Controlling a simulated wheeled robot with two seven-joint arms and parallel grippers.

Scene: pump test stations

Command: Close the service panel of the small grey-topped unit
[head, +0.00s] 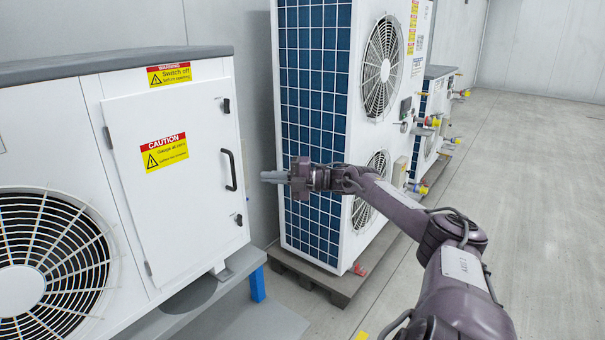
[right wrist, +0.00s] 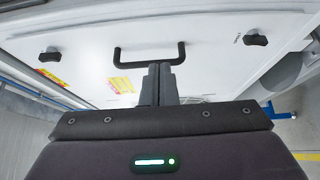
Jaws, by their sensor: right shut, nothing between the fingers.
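The small grey-topped unit (head: 88,88) stands at the left of the head view. Its white service panel (head: 185,215) has hinges on its left edge and looks flush or nearly flush; I cannot tell whether a small gap is left. A black handle (head: 229,170) is on its right side, between an upper black latch knob (head: 226,105) and a lower one (head: 238,219). My right gripper (head: 264,176) is shut and empty, pointing at the panel, just right of the handle. In the right wrist view, its fingers (right wrist: 158,72) lie just below the handle (right wrist: 150,53). My left gripper is out of view.
A tall unit with a blue grid side (head: 312,130) and fans stands behind my right gripper on a pallet (head: 318,280). Further units with pipe fittings stand beyond it. The floor at the right (head: 530,190) is clear.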

